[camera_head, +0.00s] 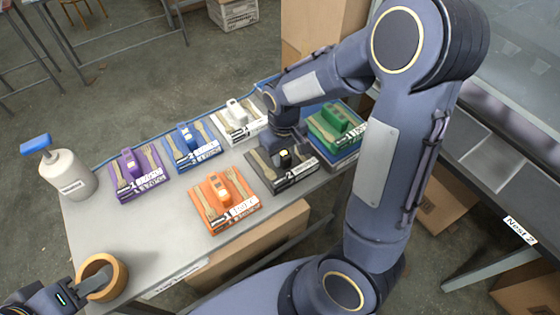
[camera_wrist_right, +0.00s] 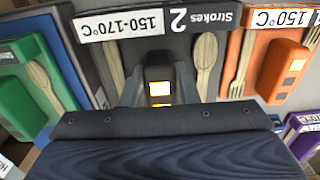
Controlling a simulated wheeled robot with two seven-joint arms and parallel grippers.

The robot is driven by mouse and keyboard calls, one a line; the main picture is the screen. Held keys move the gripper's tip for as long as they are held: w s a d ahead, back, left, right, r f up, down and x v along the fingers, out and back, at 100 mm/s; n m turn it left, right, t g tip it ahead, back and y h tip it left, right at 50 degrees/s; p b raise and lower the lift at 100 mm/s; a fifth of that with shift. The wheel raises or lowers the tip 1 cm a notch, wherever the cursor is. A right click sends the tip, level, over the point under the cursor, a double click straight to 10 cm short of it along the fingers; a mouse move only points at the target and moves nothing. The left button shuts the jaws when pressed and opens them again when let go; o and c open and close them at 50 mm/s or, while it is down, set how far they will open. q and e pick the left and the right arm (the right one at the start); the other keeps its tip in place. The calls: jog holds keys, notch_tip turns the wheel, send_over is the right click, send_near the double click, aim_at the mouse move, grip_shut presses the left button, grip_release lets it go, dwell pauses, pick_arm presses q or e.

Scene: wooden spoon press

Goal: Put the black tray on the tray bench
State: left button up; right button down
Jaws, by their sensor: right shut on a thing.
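The black tray (camera_head: 268,181) is at the right end of the grey bench (camera_head: 100,222), between the orange tray and the green tray. It carries wooden cutlery and a white temperature label. My right gripper (camera_head: 285,152) is shut on its black raised handle, which shows between the fingers in the right wrist view (camera_wrist_right: 158,75). I cannot tell whether the tray rests on the bench or hangs just above it. My left gripper (camera_head: 88,286) is at the lower left, by a wooden ring (camera_head: 121,276); its fingers are partly hidden.
An orange tray (camera_head: 226,219), purple tray (camera_head: 127,192), blue tray (camera_head: 180,163), white tray (camera_head: 228,137) and green tray (camera_head: 322,139) stand on the bench. A white bottle with a blue top (camera_head: 68,172) is at its left end. A table marked "Nest 2" (camera_head: 520,229) is at right.

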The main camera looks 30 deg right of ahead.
jog(key=shift+w+f, duration=0.5)
jog(key=shift+f, duration=0.05)
jog(key=shift+w+f, duration=0.15)
jog(key=shift+f, duration=1.55)
jog(key=shift+f+b, duration=0.25)
jog(key=shift+b, duration=0.15)
jog(key=c, duration=1.1)
grip_release()
jog(key=shift+r, duration=0.1)
